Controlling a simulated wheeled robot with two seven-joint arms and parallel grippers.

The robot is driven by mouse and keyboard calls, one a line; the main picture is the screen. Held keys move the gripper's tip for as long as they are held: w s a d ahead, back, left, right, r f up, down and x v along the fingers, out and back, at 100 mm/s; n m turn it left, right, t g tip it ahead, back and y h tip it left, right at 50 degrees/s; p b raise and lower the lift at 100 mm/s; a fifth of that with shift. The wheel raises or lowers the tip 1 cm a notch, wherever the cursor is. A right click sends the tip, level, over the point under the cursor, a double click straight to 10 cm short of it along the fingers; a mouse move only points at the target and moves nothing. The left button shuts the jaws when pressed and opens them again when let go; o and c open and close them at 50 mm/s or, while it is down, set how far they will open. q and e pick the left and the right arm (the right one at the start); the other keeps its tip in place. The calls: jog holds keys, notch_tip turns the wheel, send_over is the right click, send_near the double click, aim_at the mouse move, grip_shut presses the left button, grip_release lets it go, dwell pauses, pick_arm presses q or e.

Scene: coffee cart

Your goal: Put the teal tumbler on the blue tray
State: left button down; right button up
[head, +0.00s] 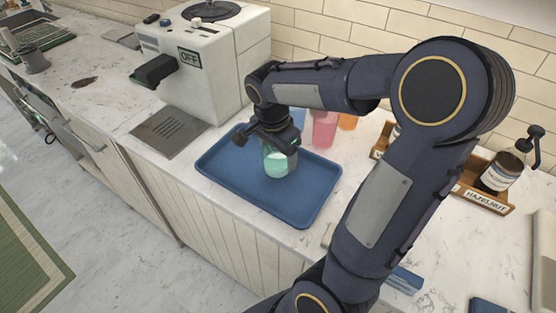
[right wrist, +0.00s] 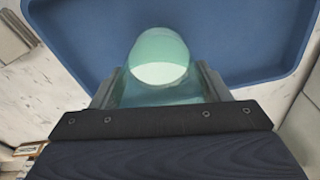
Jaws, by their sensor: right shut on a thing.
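The teal tumbler (head: 278,163) is over the middle of the blue tray (head: 308,192) in the head view. My right gripper (head: 272,143) is shut around its upper part from above. In the right wrist view the tumbler (right wrist: 160,62) shows between the two fingers (right wrist: 160,90), with the blue tray (right wrist: 230,40) behind it. I cannot tell whether its base touches the tray. The gripper and wrist hide the tumbler's top in the head view. My left gripper is not in view.
A pink cup (head: 325,130) and an orange cup (head: 347,121) stand behind the tray. A white coffee machine (head: 205,62) is at the back left. A rack with a HAZELNUT bottle (head: 497,172) is at the right. The tray's front part is clear.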

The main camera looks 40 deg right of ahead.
jog(key=shift+f, duration=1.55)
jog(key=shift+f, duration=0.15)
jog(key=o, duration=1.1)
jog(key=shift+o, duration=0.2)
notch_tip(320, 180, up, 11)
jog(key=a, duration=0.1)
jog(key=s+a+f+n+t+y, duration=0.4)
jog(key=s+a+n, duration=0.8)
jog(key=n, duration=0.3)
jog(key=shift+s+a+t+y, duration=0.45)
jog(key=shift+t+y, duration=0.15)
jog(key=shift+t, duration=0.1)
